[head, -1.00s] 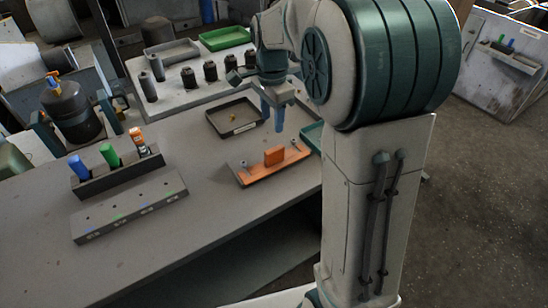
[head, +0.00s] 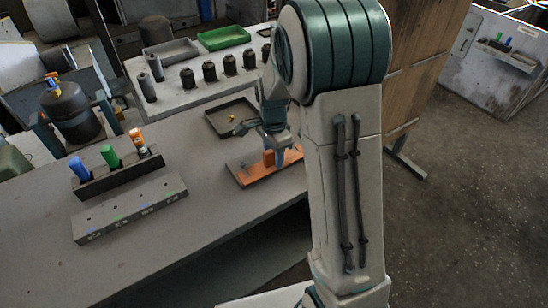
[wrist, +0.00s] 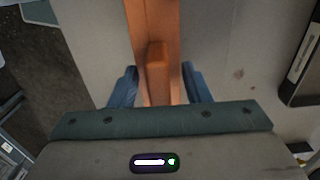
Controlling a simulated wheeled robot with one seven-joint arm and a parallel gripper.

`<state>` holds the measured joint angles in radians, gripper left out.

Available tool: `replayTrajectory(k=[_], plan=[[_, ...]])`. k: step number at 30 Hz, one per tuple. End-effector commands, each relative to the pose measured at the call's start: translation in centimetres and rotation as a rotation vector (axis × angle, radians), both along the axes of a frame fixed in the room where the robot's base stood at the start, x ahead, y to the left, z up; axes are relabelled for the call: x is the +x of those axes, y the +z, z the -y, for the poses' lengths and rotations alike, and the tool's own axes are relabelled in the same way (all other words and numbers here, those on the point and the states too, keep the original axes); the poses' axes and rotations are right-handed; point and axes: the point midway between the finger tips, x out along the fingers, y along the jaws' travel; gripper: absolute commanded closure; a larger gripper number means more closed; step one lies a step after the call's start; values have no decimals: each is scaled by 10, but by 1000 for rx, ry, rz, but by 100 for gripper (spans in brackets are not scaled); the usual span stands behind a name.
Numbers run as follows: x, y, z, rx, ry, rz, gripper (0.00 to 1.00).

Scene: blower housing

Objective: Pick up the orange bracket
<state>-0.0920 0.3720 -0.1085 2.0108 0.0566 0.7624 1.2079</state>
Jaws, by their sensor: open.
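The orange bracket (head: 258,174) lies on the grey table, a flat plate with an upright block on it. My arm hides its right part in the head view. In the wrist view the bracket (wrist: 157,75) runs up the picture, its raised block between my fingers. My gripper (wrist: 159,88) is open, with one blue finger on each side of the block. Gaps show between fingers and block, the clearer one on the right. In the head view my gripper (head: 272,150) is down at the bracket's block.
A dark tray (head: 213,127) with a small yellow piece lies just behind the bracket. To the left are a grey rack (head: 110,178) with coloured markers and a grey block with holes (head: 130,212). Bare table lies between these and the bracket.

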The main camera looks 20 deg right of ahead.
Motion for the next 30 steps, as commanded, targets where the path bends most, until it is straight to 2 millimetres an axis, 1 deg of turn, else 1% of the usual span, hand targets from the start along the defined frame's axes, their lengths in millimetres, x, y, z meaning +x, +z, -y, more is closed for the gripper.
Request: replayTrajectory(k=[3,8,9,11,12,13,24,28,30], plan=[[0,-4,0,0,0,1,56],[0,-4,0,0,0,1,56],[0,-4,0,0,0,1,68],[0,-4,0,0,0,1,84],[0,-3,0,0,0,1,95],[0,-3,0,0,0,1,100],[1,-1,0,1,0,2,100],[1,8,0,1,1,5,100],[1,17,0,1,1,6,100]])
